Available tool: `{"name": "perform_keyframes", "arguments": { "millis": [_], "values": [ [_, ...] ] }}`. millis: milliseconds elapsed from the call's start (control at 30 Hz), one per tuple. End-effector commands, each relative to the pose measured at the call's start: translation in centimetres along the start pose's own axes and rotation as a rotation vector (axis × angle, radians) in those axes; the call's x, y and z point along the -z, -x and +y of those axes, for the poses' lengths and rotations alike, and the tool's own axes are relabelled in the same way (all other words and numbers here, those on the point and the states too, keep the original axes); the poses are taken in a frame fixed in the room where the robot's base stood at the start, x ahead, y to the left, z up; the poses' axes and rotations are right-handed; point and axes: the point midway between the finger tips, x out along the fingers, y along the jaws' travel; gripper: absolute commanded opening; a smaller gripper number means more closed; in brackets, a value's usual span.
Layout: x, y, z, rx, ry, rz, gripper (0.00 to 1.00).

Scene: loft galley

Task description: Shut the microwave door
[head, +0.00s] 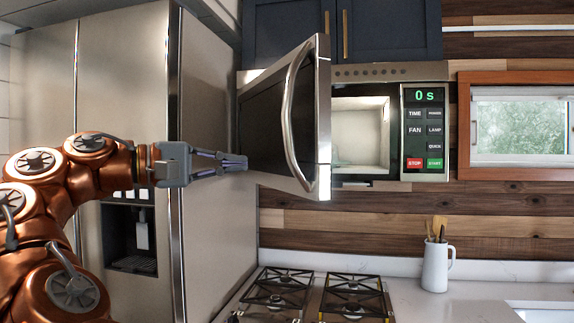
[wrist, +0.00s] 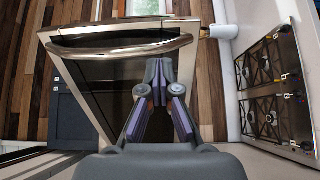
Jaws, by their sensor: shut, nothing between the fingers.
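The microwave (head: 425,125) is mounted on the wood-plank wall above the stove. Its door (head: 263,118) stands wide open, swung out on its left-side hinge, and the lit, empty-looking cavity (head: 360,132) shows. A curved metal handle (head: 290,115) runs along the door's free edge. My gripper (head: 245,162) is shut and empty, at the lower left of the door in the head view. In the wrist view, my gripper (wrist: 159,65) points at the door (wrist: 110,85), with the handle (wrist: 120,48) beyond the fingertips. I cannot tell whether the fingertips touch the door.
A tall steel fridge (head: 215,130) stands left of the microwave, close to my arm. The gas stove (head: 310,295) is below. A white jug with utensils (head: 435,265) stands on the counter at right. Dark cabinets (head: 390,30) hang above.

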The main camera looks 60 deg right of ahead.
Motion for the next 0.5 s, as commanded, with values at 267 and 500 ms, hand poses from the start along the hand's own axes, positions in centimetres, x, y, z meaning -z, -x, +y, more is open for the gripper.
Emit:
{"name": "perform_keyframes", "arguments": {
  "millis": [267, 500],
  "values": [
    [0.0, -2.2, -0.1, -0.001, 0.001, -0.002, 0.00],
    [-0.1, -5.4, 0.0, 0.001, 0.000, -0.003, 0.00]
  ]
}}
